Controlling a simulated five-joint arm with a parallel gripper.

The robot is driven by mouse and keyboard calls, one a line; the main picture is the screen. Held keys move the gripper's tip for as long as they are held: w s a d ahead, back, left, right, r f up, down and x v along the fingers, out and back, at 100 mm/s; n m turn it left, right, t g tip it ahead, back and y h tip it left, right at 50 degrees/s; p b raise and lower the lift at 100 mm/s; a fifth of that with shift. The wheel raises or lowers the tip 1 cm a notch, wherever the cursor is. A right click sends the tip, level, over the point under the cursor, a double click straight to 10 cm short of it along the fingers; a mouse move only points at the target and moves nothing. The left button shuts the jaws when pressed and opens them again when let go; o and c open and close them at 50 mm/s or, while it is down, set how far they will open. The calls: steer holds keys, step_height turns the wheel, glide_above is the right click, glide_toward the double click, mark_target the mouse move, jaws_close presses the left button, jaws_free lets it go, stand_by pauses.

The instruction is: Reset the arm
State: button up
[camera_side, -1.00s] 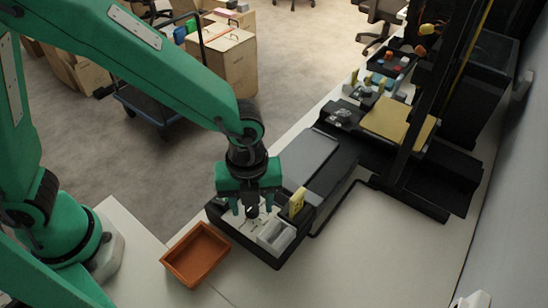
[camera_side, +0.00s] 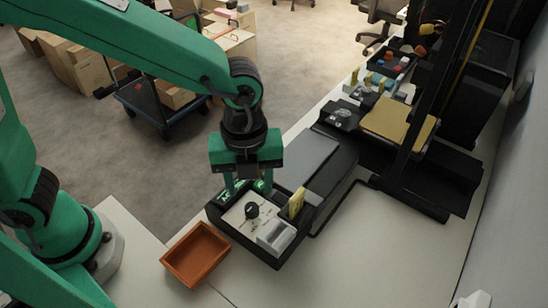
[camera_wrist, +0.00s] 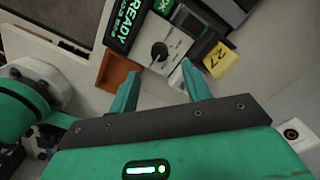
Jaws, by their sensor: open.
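My gripper (camera_side: 247,188) is open and empty, pointing down above the left end of a black machine (camera_side: 277,265). Its two green fingers stand apart in the wrist view too (camera_wrist: 160,72). Below it is a pale panel (camera_side: 236,214) with a black knob (camera_side: 252,210). The knob also shows between the fingertips in the wrist view (camera_wrist: 159,51), and no finger appears to touch it. A lit green display reading "READY" (camera_wrist: 127,17) is beside the panel. A yellow tag (camera_side: 297,202) stands at the panel's right; in the wrist view it reads "27" (camera_wrist: 221,60).
An orange tray (camera_side: 196,255) sits left of the machine on the white table (camera_side: 350,270). A grey bin (camera_side: 276,238) is at the machine's front. A dark upright frame (camera_side: 425,110) rises at the right. A blue cart (camera_side: 155,105) stands on the floor behind.

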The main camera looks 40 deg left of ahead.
steer(key=shift+r, duration=0.55)
